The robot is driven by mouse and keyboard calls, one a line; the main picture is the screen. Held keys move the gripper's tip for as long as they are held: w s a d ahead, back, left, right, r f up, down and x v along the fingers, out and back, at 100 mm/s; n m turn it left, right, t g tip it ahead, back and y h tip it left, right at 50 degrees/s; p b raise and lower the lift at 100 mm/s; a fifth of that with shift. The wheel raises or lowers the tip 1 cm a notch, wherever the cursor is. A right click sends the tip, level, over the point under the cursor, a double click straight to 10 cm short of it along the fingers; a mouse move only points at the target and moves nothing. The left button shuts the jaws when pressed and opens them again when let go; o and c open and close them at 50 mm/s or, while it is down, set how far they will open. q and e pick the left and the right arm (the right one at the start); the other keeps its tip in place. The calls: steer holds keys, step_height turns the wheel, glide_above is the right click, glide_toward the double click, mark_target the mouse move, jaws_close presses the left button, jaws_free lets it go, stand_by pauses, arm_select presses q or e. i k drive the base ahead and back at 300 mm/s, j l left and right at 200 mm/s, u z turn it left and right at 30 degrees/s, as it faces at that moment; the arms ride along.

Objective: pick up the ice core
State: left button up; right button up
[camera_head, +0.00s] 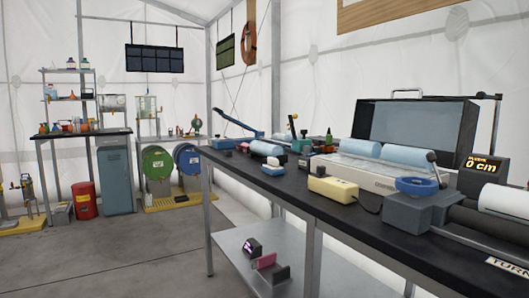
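Two pale blue cylinders that look like ice cores lie end to end on a white tray (375,172) on the black workbench. The left cylinder (361,147) is the shorter-looking one, and the right cylinder (404,155) lies beside it. A small gap separates them. Another light blue cylinder (267,149) lies farther left on the bench among tools. A white cylinder (503,198) lies at the right edge and is cut off by the frame. Neither of my grippers is in view.
A dark case with an open lid (417,122) stands behind the tray. The grey floor (110,245) at left is open.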

mark_target(267, 149)
steer(key=i+j+z, duration=0.1)
steer(key=j, duration=0.45)
steer(key=i+j+z, duration=0.15)
steer(key=j, duration=0.45)
steer(key=i+j+z, duration=0.1)
steer(key=j, duration=0.45)
steer(key=i+j+z, duration=0.1)
steer(key=j, duration=0.5)
steer(key=i+j+z, duration=0.1)
steer(key=j, duration=0.55)
steer(key=i+l, duration=0.05)
